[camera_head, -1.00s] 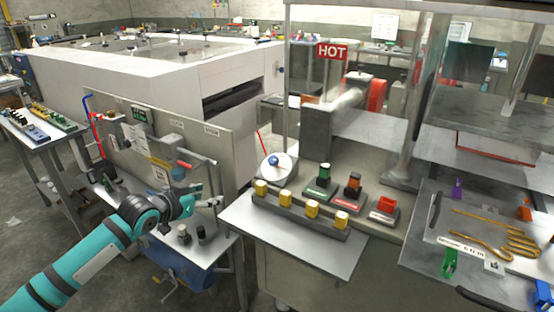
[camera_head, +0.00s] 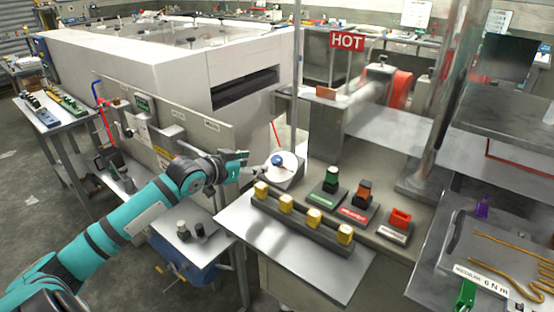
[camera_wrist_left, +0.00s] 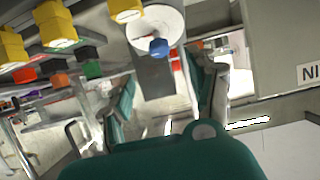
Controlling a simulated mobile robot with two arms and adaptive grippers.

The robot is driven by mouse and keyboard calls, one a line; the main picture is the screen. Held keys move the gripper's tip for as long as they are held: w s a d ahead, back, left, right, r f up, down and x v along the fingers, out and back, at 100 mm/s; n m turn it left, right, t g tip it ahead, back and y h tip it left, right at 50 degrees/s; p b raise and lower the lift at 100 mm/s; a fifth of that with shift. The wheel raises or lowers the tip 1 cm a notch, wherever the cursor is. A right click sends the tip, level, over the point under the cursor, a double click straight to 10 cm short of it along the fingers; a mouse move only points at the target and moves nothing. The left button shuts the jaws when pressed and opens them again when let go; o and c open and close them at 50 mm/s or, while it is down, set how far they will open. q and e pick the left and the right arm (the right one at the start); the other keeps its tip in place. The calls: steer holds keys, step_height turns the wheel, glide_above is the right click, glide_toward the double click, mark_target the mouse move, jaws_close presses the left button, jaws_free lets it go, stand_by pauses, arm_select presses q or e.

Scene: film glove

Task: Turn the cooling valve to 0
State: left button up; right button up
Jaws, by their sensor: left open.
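A round white dial (camera_head: 290,171) with a blue knob (camera_head: 278,159) sits beside the steel bench, and I take it to be the cooling valve. A thin dark-red line shows on its face, but I cannot read its scale. My left gripper (camera_head: 256,164) is open and empty, just left of the dial, apparently without touching the knob. In the left wrist view, the white dial (camera_wrist_left: 140,30) and blue knob (camera_wrist_left: 159,48) are at the top, beyond the two spread fingers of the left gripper (camera_wrist_left: 165,92). My right gripper is out of view.
A dark rail with several yellow blocks (camera_head: 286,203) stands on the steel bench (camera_head: 295,245) just in front of the dial. Green, orange and red controls (camera_head: 363,190) stand to the right. A thin red rod (camera_head: 277,136) rises behind the dial.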

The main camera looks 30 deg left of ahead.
mark_target(275, 160)
arm_select(q)
steer(key=x, duration=0.7)
steer(key=shift+w+r, duration=0.1)
steer(key=shift+r, duration=0.05)
steer(key=x, duration=0.4)
steer(key=shift+w+d+f, duration=0.1)
steer(key=shift+w+f, duration=0.2)
steer(key=shift+w, duration=0.15)
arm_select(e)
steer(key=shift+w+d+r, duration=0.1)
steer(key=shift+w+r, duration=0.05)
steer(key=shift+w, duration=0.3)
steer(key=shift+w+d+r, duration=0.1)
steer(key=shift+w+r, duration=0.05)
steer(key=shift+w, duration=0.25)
